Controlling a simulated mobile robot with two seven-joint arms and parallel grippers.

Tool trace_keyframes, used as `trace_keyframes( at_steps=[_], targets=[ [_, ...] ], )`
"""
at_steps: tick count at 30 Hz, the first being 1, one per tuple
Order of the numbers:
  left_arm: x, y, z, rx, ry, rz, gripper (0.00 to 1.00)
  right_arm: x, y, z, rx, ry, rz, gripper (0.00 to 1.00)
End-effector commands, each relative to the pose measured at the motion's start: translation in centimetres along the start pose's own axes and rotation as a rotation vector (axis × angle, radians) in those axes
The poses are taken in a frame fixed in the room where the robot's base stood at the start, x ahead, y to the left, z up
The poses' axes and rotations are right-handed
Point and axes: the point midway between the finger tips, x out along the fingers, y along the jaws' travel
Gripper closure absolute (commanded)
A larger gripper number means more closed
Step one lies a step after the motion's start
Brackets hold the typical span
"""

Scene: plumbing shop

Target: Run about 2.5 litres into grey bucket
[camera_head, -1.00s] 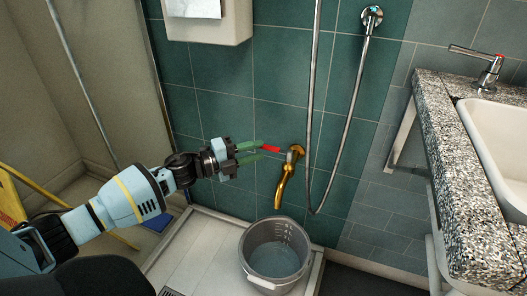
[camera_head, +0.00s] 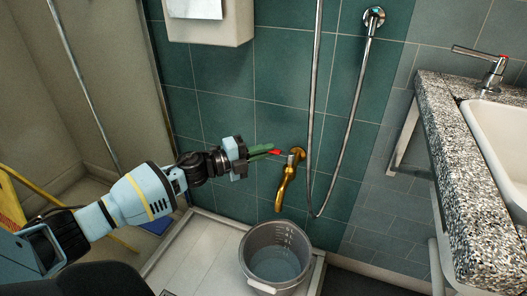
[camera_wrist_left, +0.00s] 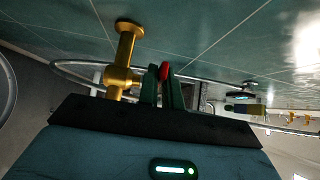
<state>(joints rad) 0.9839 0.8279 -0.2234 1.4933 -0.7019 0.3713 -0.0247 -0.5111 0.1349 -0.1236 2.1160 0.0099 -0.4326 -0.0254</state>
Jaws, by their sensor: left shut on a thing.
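The grey bucket (camera_head: 248,262) stands upright on the white tray below the brass tap (camera_head: 285,184). Its inside looks bluish-grey; I cannot tell the water level. The tap is on the green tiled wall, its spout pointing down over the bucket; no stream shows from it. My left gripper (camera_head: 268,153) is at the tap, its green fingers closed on the red lever handle (camera_head: 275,152). In the left wrist view the red handle (camera_wrist_left: 164,72) shows between the fingertips, beside the brass tap body (camera_wrist_left: 122,75). My right gripper is not in view.
A shower hose (camera_head: 345,135) hangs on the wall right of the tap. A speckled counter (camera_head: 455,170) with a white basin (camera_head: 500,135) stands at the right. A white box (camera_head: 210,25) is on the wall above. A yellow object (camera_head: 12,205) is at the left.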

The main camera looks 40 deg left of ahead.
Motion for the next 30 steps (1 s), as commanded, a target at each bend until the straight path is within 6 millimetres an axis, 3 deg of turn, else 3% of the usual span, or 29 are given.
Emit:
trace_keyframes(
  at_steps=[11,21,30],
  targets=[
    [-0.1,-0.3,-0.4,-0.003,-0.034,-0.003,1.0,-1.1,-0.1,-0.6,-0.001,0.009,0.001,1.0],
    [-0.8,-0.6,-1.9,-0.006,-0.242,-0.007,1.0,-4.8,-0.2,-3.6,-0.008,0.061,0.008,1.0],
    [-1.1,-0.2,-3.0,-0.004,-0.424,-0.006,1.0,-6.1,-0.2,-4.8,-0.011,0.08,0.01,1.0]
  ],
)
